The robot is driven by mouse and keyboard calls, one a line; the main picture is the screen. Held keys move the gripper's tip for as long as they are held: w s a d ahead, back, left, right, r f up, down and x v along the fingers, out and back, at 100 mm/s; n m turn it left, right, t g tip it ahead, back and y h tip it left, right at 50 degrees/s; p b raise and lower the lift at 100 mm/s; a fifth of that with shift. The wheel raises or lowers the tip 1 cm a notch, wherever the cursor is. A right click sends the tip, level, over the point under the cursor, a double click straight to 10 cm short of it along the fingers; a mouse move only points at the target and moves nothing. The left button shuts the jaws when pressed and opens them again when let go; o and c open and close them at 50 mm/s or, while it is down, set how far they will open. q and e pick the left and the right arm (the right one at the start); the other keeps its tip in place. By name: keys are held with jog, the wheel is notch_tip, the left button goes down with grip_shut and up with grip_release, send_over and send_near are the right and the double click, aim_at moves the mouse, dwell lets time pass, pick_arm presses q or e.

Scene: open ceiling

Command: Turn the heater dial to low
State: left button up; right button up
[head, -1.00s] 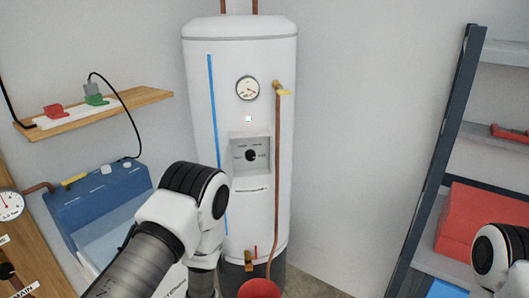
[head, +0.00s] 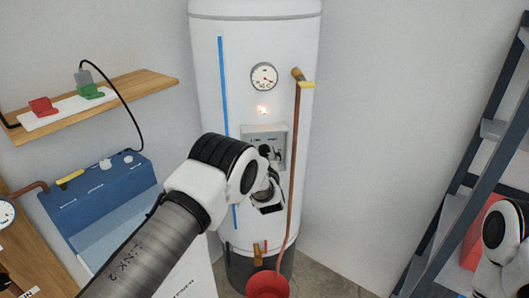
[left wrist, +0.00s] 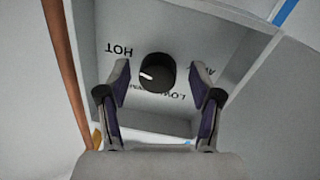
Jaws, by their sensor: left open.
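The white cylindrical heater (head: 255,50) stands in the corner, with a grey control panel (head: 252,131) on its front. My left gripper (head: 272,158) is in front of the panel and partly covers it. In the left wrist view, the black round dial (left wrist: 157,72) sits between the two spread fingers of my left gripper (left wrist: 167,85), with gaps on both sides. The panel lettering is upside down there: HOT is left of the dial and LOW is at lower right. The dial's white mark points left, on the HOT side. My right gripper is out of view.
A copper pipe (head: 295,170) runs down right of the panel to a red bucket (head: 267,287). A gauge (head: 264,77) and a glowing light (head: 262,109) are above the panel. A wooden shelf (head: 140,87) is at left and a metal rack (head: 470,200) at right.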

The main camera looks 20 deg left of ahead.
pick_arm(q)
jog(key=shift+w+f, duration=0.1)
jog(key=shift+w, duration=0.05)
jog(key=shift+d, duration=0.1)
jog(key=shift+s+r, duration=0.3)
jog(key=shift+c, duration=1.3)
jog(key=shift+s, duration=0.15)
jog(key=c, duration=0.9)
